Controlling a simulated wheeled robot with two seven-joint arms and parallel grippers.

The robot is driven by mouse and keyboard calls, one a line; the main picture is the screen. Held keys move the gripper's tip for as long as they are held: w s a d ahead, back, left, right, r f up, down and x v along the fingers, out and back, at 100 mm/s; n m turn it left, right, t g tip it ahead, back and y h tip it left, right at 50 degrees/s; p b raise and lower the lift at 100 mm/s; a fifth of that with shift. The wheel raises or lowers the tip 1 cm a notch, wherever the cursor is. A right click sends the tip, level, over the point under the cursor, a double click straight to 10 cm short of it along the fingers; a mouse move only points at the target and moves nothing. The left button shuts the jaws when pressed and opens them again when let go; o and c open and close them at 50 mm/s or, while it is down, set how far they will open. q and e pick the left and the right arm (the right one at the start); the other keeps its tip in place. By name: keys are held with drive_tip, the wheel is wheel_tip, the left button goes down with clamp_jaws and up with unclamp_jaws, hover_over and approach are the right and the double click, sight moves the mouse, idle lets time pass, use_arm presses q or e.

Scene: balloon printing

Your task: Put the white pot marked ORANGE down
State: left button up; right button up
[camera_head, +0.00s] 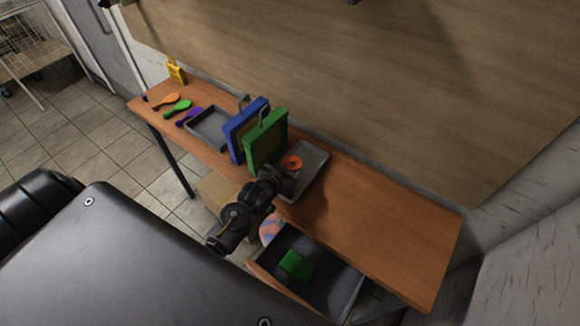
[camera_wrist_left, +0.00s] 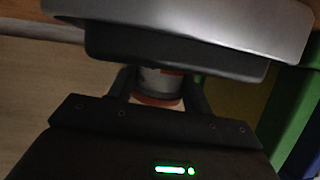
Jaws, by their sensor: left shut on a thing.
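The white pot (camera_wrist_left: 158,82) shows between the two fingers of my left gripper (camera_wrist_left: 159,92) in the left wrist view, with an orange-red rim; its marking is not readable. In the head view its orange top (camera_head: 292,161) shows just beyond my left gripper (camera_head: 285,176), over the grey tray (camera_head: 318,159) right of the green frame. My left gripper is shut on the pot. I cannot tell whether the pot touches the tray. My right gripper is not in view.
A green frame (camera_head: 266,143) and a blue frame (camera_head: 236,133) stand upright close left of the gripper. Another grey tray (camera_head: 207,138) and several coloured paddles lie further left. An open drawer (camera_head: 338,291) holds a green block (camera_head: 296,264). The table's right part (camera_head: 390,219) is clear.

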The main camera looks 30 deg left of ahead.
use_arm(q)
drive_tip(key=shift+f+b, duration=0.45)
drive_tip(key=shift+f, duration=0.3)
idle(0.4)
drive_tip(key=o, duration=1.5)
drive_tip(key=shift+s, duration=0.1)
drive_tip(key=shift+s+r, duration=0.1)
drive_tip(key=shift+s, duration=0.2)
drive_tip(key=b+v, duration=0.2)
drive_tip(key=v, duration=0.7)
drive_tip(key=shift+s+r+b, duration=0.3)
drive_tip(key=shift+s, duration=0.15)
